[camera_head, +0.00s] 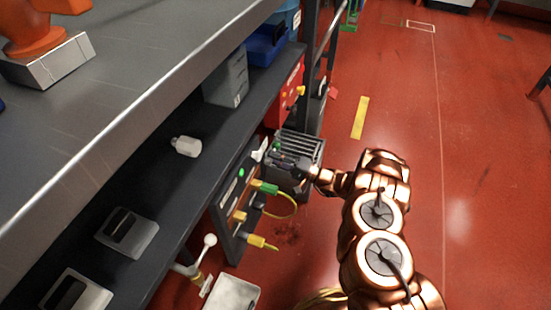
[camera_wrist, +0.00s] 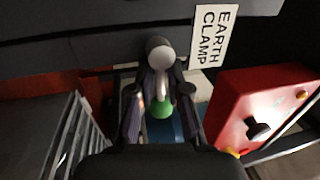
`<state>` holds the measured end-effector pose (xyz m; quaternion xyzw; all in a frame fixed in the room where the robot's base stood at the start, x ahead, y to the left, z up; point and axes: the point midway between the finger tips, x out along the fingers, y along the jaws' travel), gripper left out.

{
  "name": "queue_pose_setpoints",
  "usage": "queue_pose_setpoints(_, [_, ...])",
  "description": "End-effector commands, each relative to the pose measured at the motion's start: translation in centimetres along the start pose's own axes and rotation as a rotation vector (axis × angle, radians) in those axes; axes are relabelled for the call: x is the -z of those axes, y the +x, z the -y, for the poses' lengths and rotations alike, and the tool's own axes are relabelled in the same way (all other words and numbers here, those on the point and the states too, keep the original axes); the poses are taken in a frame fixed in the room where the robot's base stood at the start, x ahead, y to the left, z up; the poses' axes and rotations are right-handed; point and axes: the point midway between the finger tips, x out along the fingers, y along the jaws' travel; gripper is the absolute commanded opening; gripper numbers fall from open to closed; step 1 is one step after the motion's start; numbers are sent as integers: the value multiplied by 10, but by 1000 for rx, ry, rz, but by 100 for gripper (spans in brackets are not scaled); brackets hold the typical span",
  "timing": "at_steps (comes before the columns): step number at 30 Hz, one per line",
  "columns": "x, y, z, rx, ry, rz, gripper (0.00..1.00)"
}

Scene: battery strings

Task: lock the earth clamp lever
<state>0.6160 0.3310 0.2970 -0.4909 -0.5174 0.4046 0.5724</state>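The earth clamp lever shows in the wrist view as a pale, rounded knob (camera_wrist: 160,52) on a light stem, below and left of the "EARTH CLAMP" label (camera_wrist: 213,36). My gripper (camera_wrist: 162,88) has one dark finger on each side of the stem, just below the knob. The fingers are apart, with the stem and a green part (camera_wrist: 162,108) between them. I cannot tell whether they touch the stem. In the head view my gripper (camera_head: 272,157) is at the panel (camera_head: 228,203) under the shelf, beside a white piece (camera_head: 259,151); the contact is too small to make out.
A red box (camera_wrist: 262,108) with a black knob stands right of my gripper in the wrist view. A ribbed grey unit (camera_head: 300,146) is close by. Yellow and green plugs with a cable (camera_head: 283,208) stick out of the panel. The shelf (camera_head: 190,185) overhangs; red floor at right is clear.

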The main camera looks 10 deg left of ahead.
Motion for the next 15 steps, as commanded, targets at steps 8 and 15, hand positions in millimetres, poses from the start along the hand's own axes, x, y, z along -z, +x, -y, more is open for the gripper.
queue_pose_setpoints(8, [2,-3,0,0,1,-5,36])
queue_pose_setpoints(15, [2,-5,0,0,1,-5,36])
